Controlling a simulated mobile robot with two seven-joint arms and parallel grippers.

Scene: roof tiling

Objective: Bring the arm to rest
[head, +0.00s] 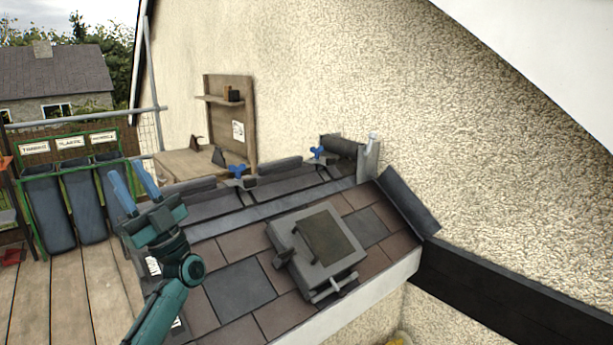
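My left gripper (126,168) is raised at the left of the head view, beside the left edge of the roof. Its two blue fingers point up and stand apart, with nothing between them. My green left arm (160,305) comes in from the bottom left, in front of the roof's left edge. My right gripper is not in view. The small tiled roof (240,289) has brown and dark grey tiles and a grey roof window (304,263) with a handle on its lower side.
Ridge pieces (279,165) and two blue wing-shaped knobs, one here (237,171), line the roof's top. A wooden bench with a back panel (242,120) stands behind. Labelled bins (80,205) stand left on the plank floor (60,300). A rough wall (480,130) closes the right.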

